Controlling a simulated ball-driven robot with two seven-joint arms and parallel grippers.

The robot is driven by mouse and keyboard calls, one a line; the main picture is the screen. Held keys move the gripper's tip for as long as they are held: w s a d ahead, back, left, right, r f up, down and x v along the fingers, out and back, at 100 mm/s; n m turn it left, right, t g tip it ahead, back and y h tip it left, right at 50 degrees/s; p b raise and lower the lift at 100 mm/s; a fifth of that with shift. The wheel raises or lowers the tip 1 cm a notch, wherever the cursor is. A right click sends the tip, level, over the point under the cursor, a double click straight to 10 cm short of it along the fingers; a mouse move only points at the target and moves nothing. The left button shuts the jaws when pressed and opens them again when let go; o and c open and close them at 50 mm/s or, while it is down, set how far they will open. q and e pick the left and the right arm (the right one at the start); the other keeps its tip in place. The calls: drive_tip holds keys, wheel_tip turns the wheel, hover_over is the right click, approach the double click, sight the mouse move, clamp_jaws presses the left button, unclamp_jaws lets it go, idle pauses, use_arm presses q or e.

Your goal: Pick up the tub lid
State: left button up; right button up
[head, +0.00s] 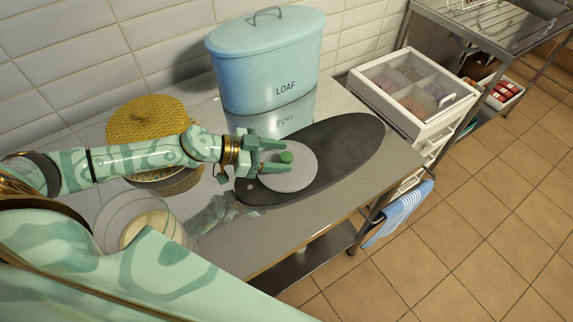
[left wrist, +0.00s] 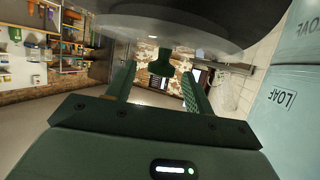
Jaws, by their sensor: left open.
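The tub lid (head: 301,176) is a flat grey disc with a green knob (head: 286,157), lying on a dark oval board (head: 345,145) on the metal table. My left gripper (head: 282,155) is open, reaching in from the left with its fingers at the knob. In the left wrist view, the green knob (left wrist: 153,64) shows between the two open fingers (left wrist: 158,82), beyond their bases; whether they touch it I cannot tell. The lid's disc (left wrist: 170,40) spans the top of that view. My right gripper is not in view.
A tall blue LOAF bin (head: 265,65) stands behind the board. A clear glass bowl with pale contents (head: 112,235) and a yellow woven round (head: 145,115) are to the left. A white drawer unit (head: 405,110) stands right of the table.

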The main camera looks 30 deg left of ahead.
use_arm(q)
drive_tip(key=x, duration=0.2)
drive_tip(key=shift+w+d+f, duration=0.15)
drive_tip(key=shift+w, duration=0.1)
drive_tip(key=shift+s, duration=0.1)
drive_tip(key=shift+c, duration=0.3)
drive_tip(key=c, duration=0.9)
drive_tip(key=shift+c, duration=0.2)
